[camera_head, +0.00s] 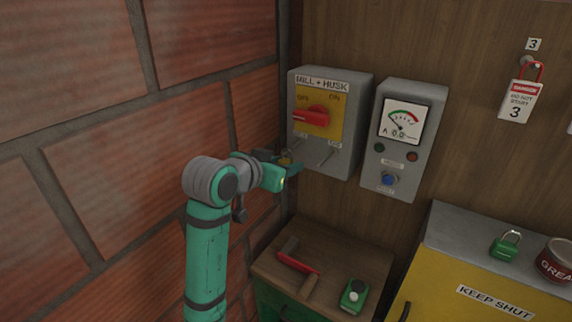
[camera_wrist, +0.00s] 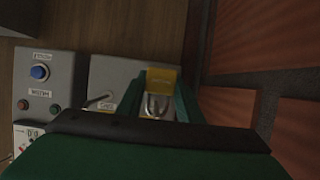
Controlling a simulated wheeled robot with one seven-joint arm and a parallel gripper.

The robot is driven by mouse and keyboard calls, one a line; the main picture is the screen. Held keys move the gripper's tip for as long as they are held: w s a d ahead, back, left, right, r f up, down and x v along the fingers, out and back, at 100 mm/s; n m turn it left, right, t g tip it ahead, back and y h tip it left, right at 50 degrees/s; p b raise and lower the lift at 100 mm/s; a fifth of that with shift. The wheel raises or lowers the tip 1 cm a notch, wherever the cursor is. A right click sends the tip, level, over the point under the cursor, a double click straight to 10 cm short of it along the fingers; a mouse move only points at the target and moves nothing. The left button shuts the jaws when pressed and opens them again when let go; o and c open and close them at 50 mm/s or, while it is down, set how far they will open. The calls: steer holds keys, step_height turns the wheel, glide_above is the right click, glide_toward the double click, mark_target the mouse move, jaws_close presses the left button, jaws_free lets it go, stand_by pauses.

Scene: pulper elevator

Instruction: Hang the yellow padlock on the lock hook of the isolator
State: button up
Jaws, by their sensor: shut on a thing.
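The isolator (camera_head: 347,125) is a grey wall box marked MILL + HUSK, with a red handle (camera_head: 311,116) on a yellow plate. Two small labelled hooks are on its lower front; the right one (camera_head: 325,158) is bare, and it also shows in the wrist view (camera_wrist: 98,99). My gripper (camera_head: 287,166) is at the box's lower left, shut on the yellow padlock (camera_wrist: 161,79). The padlock's grey shackle (camera_wrist: 156,106) points towards the box, upward in the room. The left hook is largely hidden near the shackle, and I cannot tell whether they touch.
A brick wall (camera_head: 120,120) stands close on the left. A grey meter box (camera_head: 405,140) is right of the isolator. Below are a wooden top (camera_head: 335,268) with a red-handled tool (camera_head: 298,262), and a yellow chest with a green padlock (camera_head: 504,248) and a tin (camera_head: 556,260).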

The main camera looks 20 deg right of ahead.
steer(key=o, duration=1.2)
steer(key=shift+a, duration=0.1)
